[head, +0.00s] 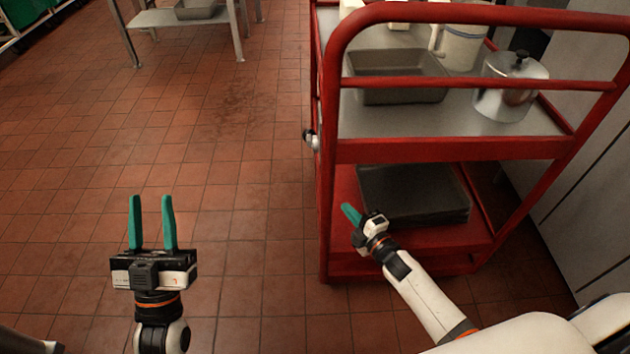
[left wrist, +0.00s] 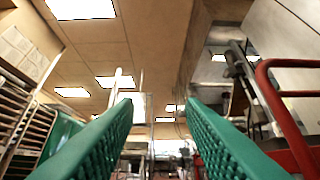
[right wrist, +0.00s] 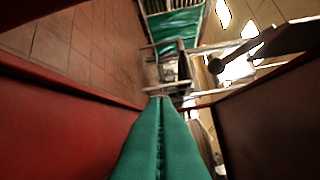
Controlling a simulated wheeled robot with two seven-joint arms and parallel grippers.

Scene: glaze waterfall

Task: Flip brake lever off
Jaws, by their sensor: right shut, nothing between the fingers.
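The red cart (head: 455,150) stands at the right of the head view. A small white and black fitting (head: 311,139) sits on its left side at upper-shelf height; I cannot tell whether it is the brake lever. In the right wrist view a dark bar with a round knob (right wrist: 216,66) shows beyond the fingers, possibly the lever. My right gripper (head: 350,213) is shut and empty, low at the cart's near side by the lower shelf; its fingers touch each other in the right wrist view (right wrist: 160,102). My left gripper (head: 152,200) is open and empty over the floor, away from the cart.
A grey pan (head: 398,78), a lidded metal pot (head: 511,88) and a pale jug (head: 460,45) stand on the cart's upper shelf. Dark trays (head: 413,195) lie on the lower shelf. A steel table (head: 165,17) stands far left. The tiled floor (head: 220,130) left of the cart is clear.

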